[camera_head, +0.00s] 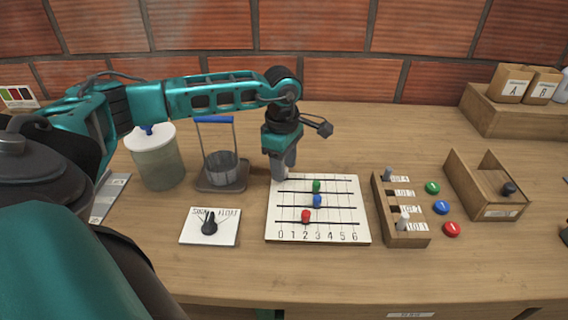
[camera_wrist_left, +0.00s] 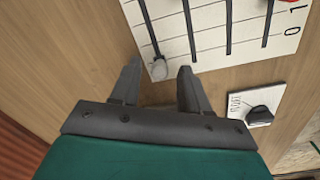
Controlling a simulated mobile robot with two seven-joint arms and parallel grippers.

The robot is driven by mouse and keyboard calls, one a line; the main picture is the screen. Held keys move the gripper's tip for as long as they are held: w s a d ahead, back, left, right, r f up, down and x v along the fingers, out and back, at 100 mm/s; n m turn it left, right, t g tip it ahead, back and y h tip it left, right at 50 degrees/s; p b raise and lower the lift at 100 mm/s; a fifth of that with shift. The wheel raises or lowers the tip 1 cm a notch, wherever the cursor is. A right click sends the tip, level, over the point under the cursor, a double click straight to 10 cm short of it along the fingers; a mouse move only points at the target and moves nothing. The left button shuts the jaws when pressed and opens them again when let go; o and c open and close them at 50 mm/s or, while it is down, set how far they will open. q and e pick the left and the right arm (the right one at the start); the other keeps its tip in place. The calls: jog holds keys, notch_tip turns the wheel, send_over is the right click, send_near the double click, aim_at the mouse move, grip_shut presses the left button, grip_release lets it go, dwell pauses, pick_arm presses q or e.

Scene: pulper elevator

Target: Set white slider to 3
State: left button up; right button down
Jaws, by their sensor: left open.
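The white slider board (camera_head: 337,236) lies flat on the table, with several dark slots and numbers 0 to 6 along its near edge. In the left wrist view, the white slider knob (camera_wrist_left: 159,69) sits at the 0 end of the outermost slot. My left gripper (camera_head: 280,176) is open at the board's far left corner and hides this knob in the head view. In the wrist view its fingers stand on either side of the knob; I cannot tell their height or any contact. The green knob (camera_head: 316,186), blue knob (camera_head: 317,201) and red knob (camera_head: 306,217) sit on other slots.
A wooden lot rack (camera_head: 403,228) and coloured buttons (camera_head: 441,207) are at right.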

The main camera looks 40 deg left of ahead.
pick_arm(q)
grip_shut()
dwell(0.5)
